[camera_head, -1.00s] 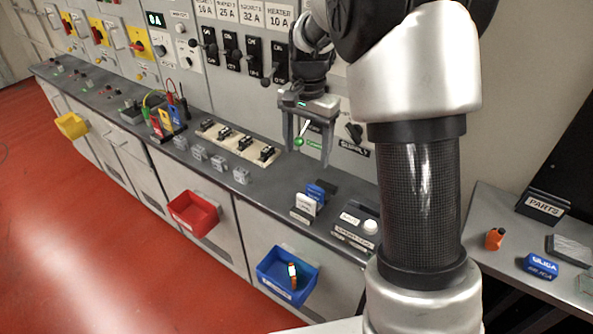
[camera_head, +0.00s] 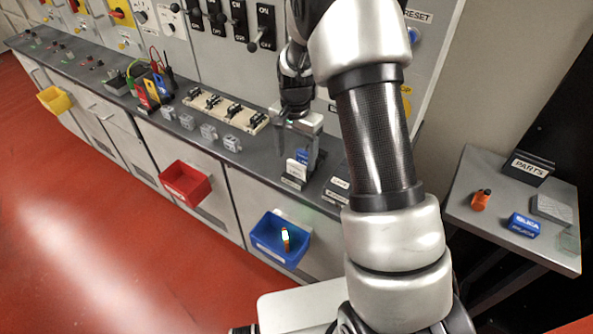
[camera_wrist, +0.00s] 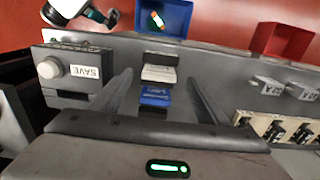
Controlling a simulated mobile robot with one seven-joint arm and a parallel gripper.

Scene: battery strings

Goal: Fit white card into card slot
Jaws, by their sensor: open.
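The white card (camera_head: 297,168) stands in a small holder on the bench, in front of a blue card (camera_head: 303,155). In the wrist view the white card (camera_wrist: 159,74) and the blue card (camera_wrist: 155,95) lie between my finger lines. My gripper (camera_head: 298,158) is open and low over the cards, one finger to each side; the fingers also show in the wrist view (camera_wrist: 160,78). I cannot tell whether they touch a card. A grey unit (camera_wrist: 76,53) with a white knob and a SAVE label has a dark slit (camera_wrist: 66,95), perhaps the card slot.
A blue bin (camera_head: 279,240) and a red bin (camera_head: 186,184) hang on the cabinet front. Grey clips (camera_head: 209,131) and a cream strip of switches (camera_head: 226,110) stand left of my gripper. A side table (camera_head: 470,212) is at the right.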

